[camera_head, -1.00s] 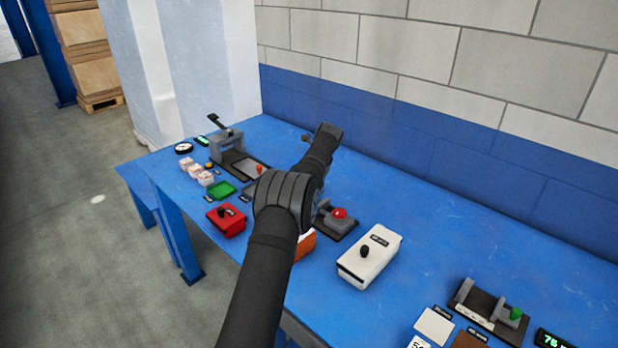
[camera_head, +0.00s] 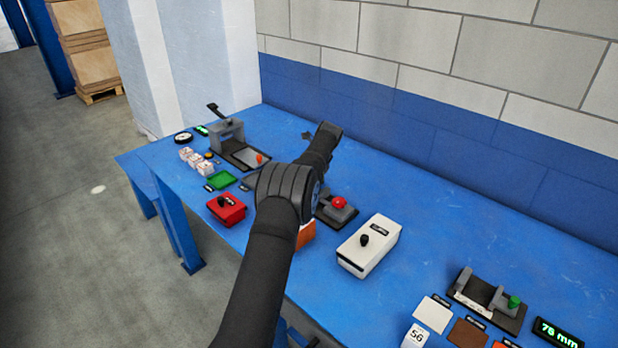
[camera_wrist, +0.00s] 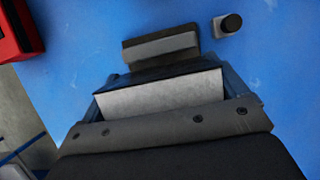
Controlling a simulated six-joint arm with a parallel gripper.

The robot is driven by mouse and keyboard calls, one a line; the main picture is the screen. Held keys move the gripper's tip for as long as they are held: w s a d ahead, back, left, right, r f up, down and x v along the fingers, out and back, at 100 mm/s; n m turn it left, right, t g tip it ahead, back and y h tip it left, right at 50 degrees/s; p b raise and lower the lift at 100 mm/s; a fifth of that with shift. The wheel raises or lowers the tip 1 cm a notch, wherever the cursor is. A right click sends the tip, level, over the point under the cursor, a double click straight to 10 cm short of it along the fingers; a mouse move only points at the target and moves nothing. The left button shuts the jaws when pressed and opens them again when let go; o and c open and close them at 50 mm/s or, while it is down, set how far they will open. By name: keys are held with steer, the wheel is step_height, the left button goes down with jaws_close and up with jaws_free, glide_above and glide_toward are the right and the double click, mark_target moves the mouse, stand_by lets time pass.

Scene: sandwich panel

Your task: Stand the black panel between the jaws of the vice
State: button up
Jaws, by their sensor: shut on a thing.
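In the wrist view, my gripper (camera_wrist: 165,95) holds a flat piece with a black top edge, which I take to be the black panel (camera_wrist: 165,73). The pale grey face just below that edge may be a finger pad or part of the piece. A grey bar (camera_wrist: 160,46) lies just beyond it; I cannot tell whether they touch. In the head view, my arm hides the gripper and the panel. A grey device with a red knob (camera_head: 338,203), right of my wrist, looks like the vice; my arm partly covers it.
A red box (camera_head: 226,209) stands left of my arm, and a white box (camera_head: 369,246) right of it. An orange block (camera_head: 306,234) is partly hidden. A grey device with a green knob (camera_head: 514,301) stands at the right. The blue table (camera_head: 420,210) is clear behind the white box.

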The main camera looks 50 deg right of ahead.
steer(key=shift+f, duration=0.25)
steer(key=shift+f, duration=0.65)
steer(key=shift+f, duration=0.2)
stand_by(0.4)
steer(key=shift+f, duration=0.5)
steer(key=shift+f, duration=0.45)
stand_by(0.7)
steer(key=o, duration=0.7)
